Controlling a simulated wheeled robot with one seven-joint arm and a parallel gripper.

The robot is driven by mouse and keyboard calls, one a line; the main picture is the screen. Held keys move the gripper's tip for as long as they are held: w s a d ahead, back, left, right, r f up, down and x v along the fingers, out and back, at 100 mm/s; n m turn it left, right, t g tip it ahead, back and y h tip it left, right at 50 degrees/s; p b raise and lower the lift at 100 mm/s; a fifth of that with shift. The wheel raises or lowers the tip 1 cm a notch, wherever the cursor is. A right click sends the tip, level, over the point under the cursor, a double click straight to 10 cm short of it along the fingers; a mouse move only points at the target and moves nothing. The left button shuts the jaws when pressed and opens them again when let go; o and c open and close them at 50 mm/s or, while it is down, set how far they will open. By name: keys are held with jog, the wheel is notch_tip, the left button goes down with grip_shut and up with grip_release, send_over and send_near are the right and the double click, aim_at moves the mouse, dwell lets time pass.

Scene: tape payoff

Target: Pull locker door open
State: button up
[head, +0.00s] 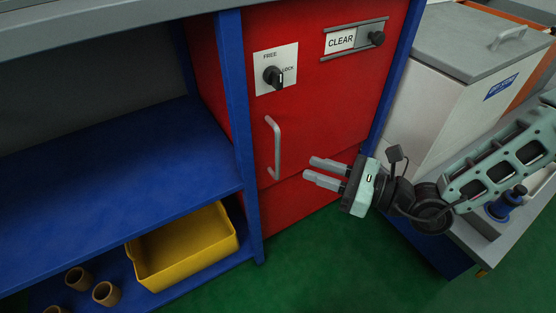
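A red locker door (315,125) stands shut between blue posts. It carries a pale, upright bar handle (276,148) near its left edge. Above the handle is a white plate with a black knob (275,76), marked FREE and LOCK; the knob's pointer appears turned toward the LOCK side. My gripper (307,170) is in front of the door's lower part, right of the handle and apart from it. Its two fingers point left toward the handle, with a gap between them, and hold nothing.
A slider strip reading CLEAR (341,41) with a black knob is at the door's top. Blue shelves (110,180) on the left hold a yellow bin (185,247) and several brown cups. A grey-lidded white box (455,95) stands at right. Green floor is clear below the door.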

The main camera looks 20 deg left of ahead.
jog(key=b, duration=0.3)
send_over(278, 178)
jog(key=shift+w+a, duration=0.15)
jog(key=shift+w, duration=0.1)
grip_shut()
